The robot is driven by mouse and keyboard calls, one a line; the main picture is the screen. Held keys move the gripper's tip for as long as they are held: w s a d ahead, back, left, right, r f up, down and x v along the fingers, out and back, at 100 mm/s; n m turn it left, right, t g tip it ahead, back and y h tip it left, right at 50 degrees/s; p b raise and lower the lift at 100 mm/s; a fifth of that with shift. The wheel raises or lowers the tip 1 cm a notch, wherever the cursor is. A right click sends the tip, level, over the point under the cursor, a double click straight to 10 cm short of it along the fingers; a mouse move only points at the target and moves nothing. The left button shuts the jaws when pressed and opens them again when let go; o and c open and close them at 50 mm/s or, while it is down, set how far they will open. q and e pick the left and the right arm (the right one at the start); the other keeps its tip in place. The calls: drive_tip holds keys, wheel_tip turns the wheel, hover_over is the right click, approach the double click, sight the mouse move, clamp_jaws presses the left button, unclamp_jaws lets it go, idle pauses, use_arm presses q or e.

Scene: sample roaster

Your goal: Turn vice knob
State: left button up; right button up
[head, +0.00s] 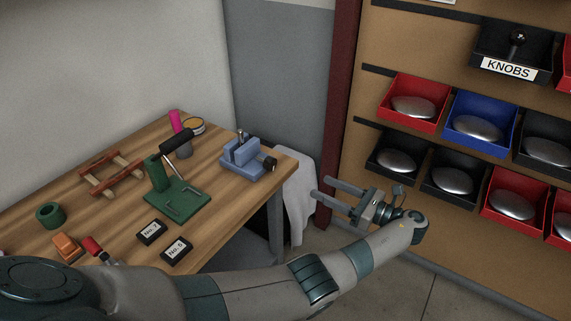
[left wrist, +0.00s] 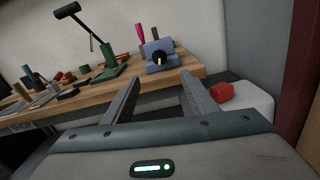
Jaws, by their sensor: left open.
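A blue vice (head: 243,158) stands at the right end of the wooden workbench, with its dark round knob (head: 269,164) facing right. In the left wrist view the vice (left wrist: 161,46) is ahead, and its black knob (left wrist: 159,60) faces me, above the gap between my fingers. My left gripper (head: 322,187) is open and empty. It is off the bench's right end, clear of the vice and knob, with its fingers pointing left towards the bench. It also shows at the bottom of the left wrist view (left wrist: 160,80). My right gripper is not in view.
The workbench (head: 222,210) also holds a green stand (head: 178,200), a red frame (head: 112,172), two black labelled blocks and a pink-handled item. A white cloth (head: 299,190) hangs by the bench's right end. A rack of bins (head: 410,105) stands at right.

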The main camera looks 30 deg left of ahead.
sight(274, 166)
use_arm(q)
drive_tip(key=shift+s, duration=0.1)
drive_tip(key=shift+a, duration=0.1)
drive_tip(key=a, duration=0.5)
drive_tip(key=w+a+p, duration=0.1)
drive_tip(key=a, duration=0.4)
drive_tip(key=a+p, duration=0.1)
drive_tip(key=a, duration=0.5)
drive_tip(key=shift+w, duration=0.15)
drive_tip(key=shift+a, duration=0.6)
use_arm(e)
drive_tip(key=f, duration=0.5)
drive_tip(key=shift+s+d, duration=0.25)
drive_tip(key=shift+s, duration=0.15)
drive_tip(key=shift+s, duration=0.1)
use_arm(q)
drive_tip(key=c, duration=1)
drive_tip(key=shift+c, duration=0.4)
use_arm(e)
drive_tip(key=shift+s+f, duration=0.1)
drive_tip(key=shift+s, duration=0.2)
